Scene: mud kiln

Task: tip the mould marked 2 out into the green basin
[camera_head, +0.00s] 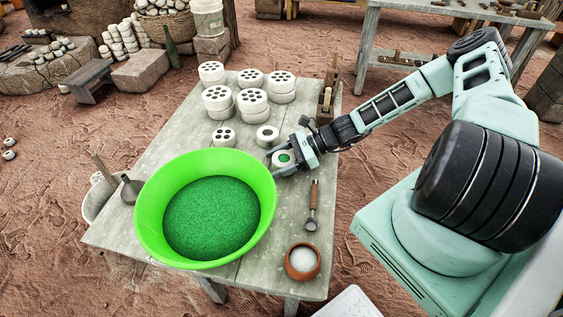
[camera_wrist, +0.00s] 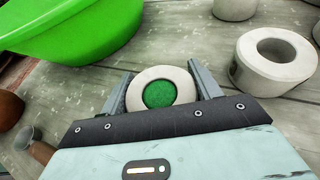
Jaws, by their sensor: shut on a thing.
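My gripper (camera_head: 281,160) is shut on a small round white mould (camera_head: 291,156), just beyond the right rim of the green basin. In the wrist view the mould (camera_wrist: 135,91) sits between the two fingers (camera_wrist: 159,82), its opening facing up and filled with green material (camera_wrist: 159,94). I cannot read any number on it. The wide green basin (camera_head: 145,220) stands at the front of the table and holds a bed of green granules (camera_head: 210,218). Its side also shows at the upper left of the wrist view (camera_wrist: 95,40).
An empty-looking white ring mould (camera_head: 267,134) stands just behind my gripper. Several white moulds with holes (camera_head: 217,98) stand farther back on the grey table (camera_head: 165,135). A wooden-handled tool (camera_head: 313,205) and a brown bowl of white stuff (camera_head: 302,262) lie right of the basin.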

